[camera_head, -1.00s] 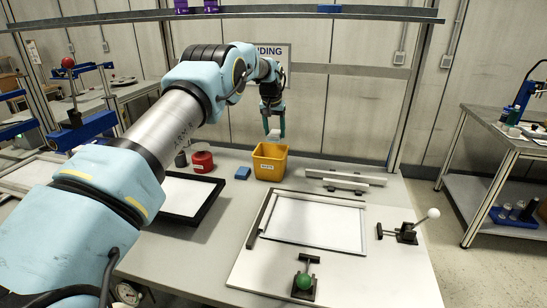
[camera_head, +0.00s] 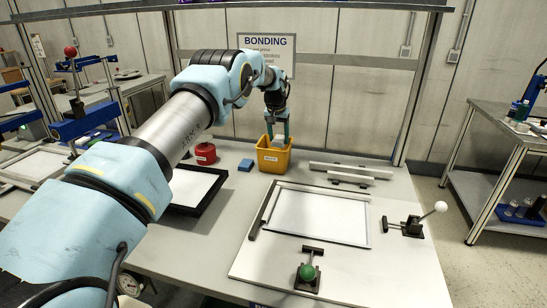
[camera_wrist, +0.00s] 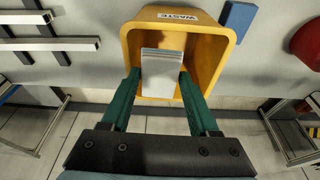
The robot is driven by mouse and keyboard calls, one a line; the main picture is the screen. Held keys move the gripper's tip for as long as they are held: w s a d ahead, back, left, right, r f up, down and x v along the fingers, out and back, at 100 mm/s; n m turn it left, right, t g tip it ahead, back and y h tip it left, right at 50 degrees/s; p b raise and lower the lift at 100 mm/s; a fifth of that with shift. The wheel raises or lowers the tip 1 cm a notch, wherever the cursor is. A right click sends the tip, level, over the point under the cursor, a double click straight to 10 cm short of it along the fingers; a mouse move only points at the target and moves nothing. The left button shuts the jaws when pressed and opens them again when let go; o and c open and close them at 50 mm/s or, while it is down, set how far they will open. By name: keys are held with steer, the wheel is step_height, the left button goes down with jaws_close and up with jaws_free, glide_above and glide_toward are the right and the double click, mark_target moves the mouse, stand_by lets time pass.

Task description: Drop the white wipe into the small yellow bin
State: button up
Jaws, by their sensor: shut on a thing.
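The small yellow bin (camera_head: 274,159) stands on the table towards its back edge; in the wrist view its rim and open mouth (camera_wrist: 213,58) face me, with a "WASTE" label on it. My gripper (camera_head: 279,134) points down over the bin's mouth. Its green fingers (camera_wrist: 160,82) are shut on the white wipe (camera_wrist: 162,72), which shows as a pale flat block between them. In the wrist view the wipe lies within the outline of the bin's mouth. How deep it sits relative to the rim is hard to tell.
A blue block (camera_head: 245,165) and a red round container (camera_head: 205,153) stand left of the bin. Metal bars (camera_head: 350,171) lie to its right. A framed panel (camera_head: 318,216) with clamps (camera_head: 308,272) takes up the table's front. An overhead shelf rail (camera_head: 330,4) crosses above.

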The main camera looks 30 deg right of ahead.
steer(key=o, duration=1.4)
steer(key=b+v, duration=0.4)
steer(key=v, duration=0.7)
steer(key=s+a+n+y, duration=0.1)
steer(key=a+n, duration=0.1)
steer(key=a, duration=1.3)
steer(key=s+a+n, duration=0.2)
steer(key=a, duration=1.3)
steer(key=s+a+f+n, duration=0.2)
steer(key=s+a, duration=0.8)
steer(key=s, duration=0.1)
steer(key=s+a+f+n+y, duration=0.1)
steer(key=s+a+f, duration=0.2)
steer(key=s+a, duration=0.7)
steer(key=shift+s+n+g, duration=0.3)
steer(key=shift+s+n, duration=0.1)
steer(key=shift+s, duration=0.4)
